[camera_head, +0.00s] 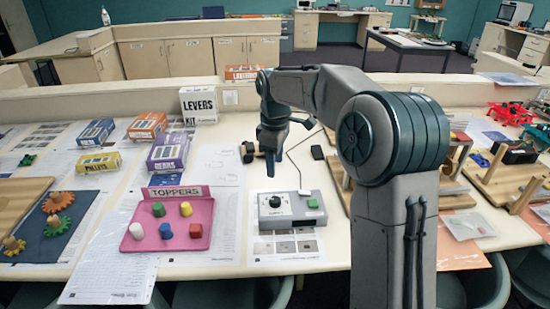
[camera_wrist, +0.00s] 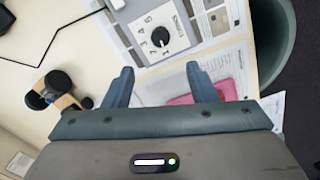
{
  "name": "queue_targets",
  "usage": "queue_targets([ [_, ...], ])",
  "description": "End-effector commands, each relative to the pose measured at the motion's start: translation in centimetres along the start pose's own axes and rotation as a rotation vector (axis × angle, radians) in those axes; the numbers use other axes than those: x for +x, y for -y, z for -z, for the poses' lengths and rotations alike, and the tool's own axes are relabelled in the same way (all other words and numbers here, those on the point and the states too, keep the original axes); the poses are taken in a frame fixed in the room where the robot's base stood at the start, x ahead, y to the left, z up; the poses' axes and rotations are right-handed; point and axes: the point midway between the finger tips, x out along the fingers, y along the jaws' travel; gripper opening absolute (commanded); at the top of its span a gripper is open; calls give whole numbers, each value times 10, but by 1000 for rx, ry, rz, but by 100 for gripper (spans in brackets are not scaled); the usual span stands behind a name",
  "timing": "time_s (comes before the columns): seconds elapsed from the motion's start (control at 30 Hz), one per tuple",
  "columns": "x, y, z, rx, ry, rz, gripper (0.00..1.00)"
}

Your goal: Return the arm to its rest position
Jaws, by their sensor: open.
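My arm (camera_head: 330,90) reaches up from the front and bends over the table, with the wrist hanging down. My gripper (camera_head: 270,163) points down above the table, behind and slightly left of a grey box with a black dial (camera_head: 288,210). In the wrist view my gripper (camera_wrist: 162,88) shows two blue-grey fingers spread apart with nothing between them. The dial box (camera_wrist: 160,35) lies beyond the fingertips there, apart from them.
A pink TOPPERS tray (camera_head: 130,243) with several coloured pegs is left of the dial box. Kit boxes, such as the LEVERS box (camera_head: 198,104), stand behind. Wooden boards (camera_head: 505,180) lie to the right. A small black-and-wood part (camera_wrist: 55,90) is beside my gripper.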

Motion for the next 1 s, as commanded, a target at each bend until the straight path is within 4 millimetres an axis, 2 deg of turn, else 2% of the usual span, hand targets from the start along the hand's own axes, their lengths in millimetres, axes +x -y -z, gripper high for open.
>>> queue_targets([
  [0.13, -10, 0, 0, 0, -1, -1, 52],
  [0.57, -14, 4, -3, 18, 2, -6, 52],
  [0.77, -26, 34, -29, 154, 12, -51, 52],
  [1.0, -34, 86, -78, 414, -5, -115, 52],
])
